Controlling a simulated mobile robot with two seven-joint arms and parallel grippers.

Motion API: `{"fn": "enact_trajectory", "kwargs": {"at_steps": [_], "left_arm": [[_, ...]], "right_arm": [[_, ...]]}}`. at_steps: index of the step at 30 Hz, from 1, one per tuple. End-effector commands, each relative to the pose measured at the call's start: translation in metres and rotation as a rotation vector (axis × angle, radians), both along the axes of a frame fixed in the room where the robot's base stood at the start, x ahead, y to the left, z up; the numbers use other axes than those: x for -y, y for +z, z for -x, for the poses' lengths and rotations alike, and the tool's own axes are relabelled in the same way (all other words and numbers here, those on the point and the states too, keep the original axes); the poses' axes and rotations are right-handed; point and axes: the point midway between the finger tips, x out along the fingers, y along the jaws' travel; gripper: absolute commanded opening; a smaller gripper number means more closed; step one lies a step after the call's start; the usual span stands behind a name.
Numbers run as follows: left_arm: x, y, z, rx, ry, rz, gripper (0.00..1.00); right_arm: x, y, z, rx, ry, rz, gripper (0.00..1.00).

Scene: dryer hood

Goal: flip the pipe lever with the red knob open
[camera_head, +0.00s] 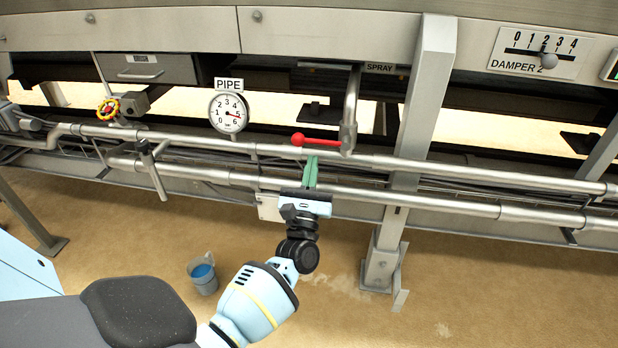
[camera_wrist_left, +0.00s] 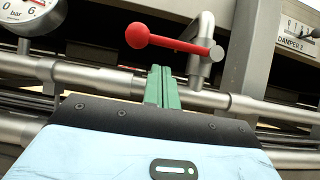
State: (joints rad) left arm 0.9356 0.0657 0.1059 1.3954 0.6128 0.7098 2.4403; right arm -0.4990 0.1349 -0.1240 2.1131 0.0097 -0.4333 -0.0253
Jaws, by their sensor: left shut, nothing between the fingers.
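The pipe lever has a red arm (camera_head: 322,142) with a round red knob (camera_head: 298,139) at its left end. It lies nearly level, along the upper pipe, and joins the upright spray pipe (camera_head: 350,112) at its right end. In the left wrist view the red knob (camera_wrist_left: 137,35) is at upper left and the red arm (camera_wrist_left: 178,44) runs right to a metal pivot. My left gripper (camera_head: 311,160) has its green fingers shut and empty, pointing up just below the lever. In the left wrist view the fingertips (camera_wrist_left: 161,70) sit below the arm, right of the knob. Contact cannot be told. My right gripper is not in view.
Two long horizontal pipes (camera_head: 450,168) cross the scene around my left gripper. A steel post (camera_head: 425,100) stands to the right. A bucket (camera_head: 203,275) stands on the open floor.

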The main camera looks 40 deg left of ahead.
Motion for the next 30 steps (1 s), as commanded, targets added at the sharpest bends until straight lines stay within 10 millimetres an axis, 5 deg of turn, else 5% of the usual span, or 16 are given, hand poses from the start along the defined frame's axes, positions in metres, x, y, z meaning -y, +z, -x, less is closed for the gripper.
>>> {"fn": "enact_trajectory", "kwargs": {"at_steps": [6, 30], "left_arm": [[-0.002, 0.02, -0.003, 0.002, 0.0, 0.0, 0.0], [-0.003, 0.026, -0.002, -0.03, 0.0, -0.053, 0.0]], "right_arm": [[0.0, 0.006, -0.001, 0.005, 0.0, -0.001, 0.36], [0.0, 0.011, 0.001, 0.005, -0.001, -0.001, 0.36]]}}
